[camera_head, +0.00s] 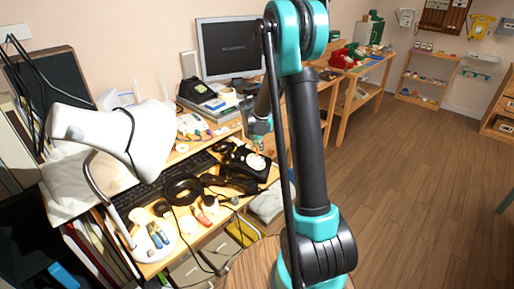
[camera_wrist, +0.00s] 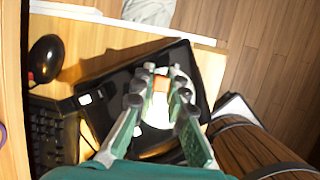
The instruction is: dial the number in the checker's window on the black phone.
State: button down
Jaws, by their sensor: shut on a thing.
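A black, flat-bodied device that looks like the black phone (camera_head: 240,158) lies on the desk, with a pale round dial (camera_head: 256,162) on it. It fills the middle of the wrist view (camera_wrist: 112,82). My gripper (camera_head: 258,141) points down right over the dial. In the wrist view my gripper (camera_wrist: 161,88) is shut on a small tan and whitish piece (camera_wrist: 161,84), largely hidden between the fingers. The fingers cover much of the dial, so I cannot tell whether the piece touches it. I cannot make out the checker or a number in its window.
A keyboard (camera_head: 165,186), black headphones (camera_head: 184,188) and a white lamp (camera_head: 105,140) crowd the desk to the left. Another black phone (camera_head: 195,89) sits by the monitor (camera_head: 231,50). A dark mouse (camera_wrist: 46,58) is beside the device. A round wooden top (camera_head: 250,270) stands in front.

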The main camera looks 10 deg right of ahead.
jog(key=shift+s+d+f, duration=0.25)
jog(key=shift+d, duration=0.3)
dwell(0.4)
jog(key=shift+s+d+f, duration=0.1)
jog(key=shift+s+d, duration=0.05)
jog(key=shift+d, duration=0.05)
jog(key=shift+s+d+r, duration=0.1)
jog(key=shift+d+r, duration=0.05)
jog(key=shift+r, duration=0.3)
jog(key=shift+s+d+r, duration=0.1)
jog(key=shift+d+r, duration=0.05)
jog(key=shift+r, duration=0.25)
jog(key=shift+s+d+f, duration=0.15)
jog(key=shift+s+d, duration=0.15)
jog(key=shift+s, duration=0.25)
jog(key=shift+s+d+f, duration=0.1)
jog(key=shift+s+d, duration=0.2)
jog(key=shift+s, duration=0.2)
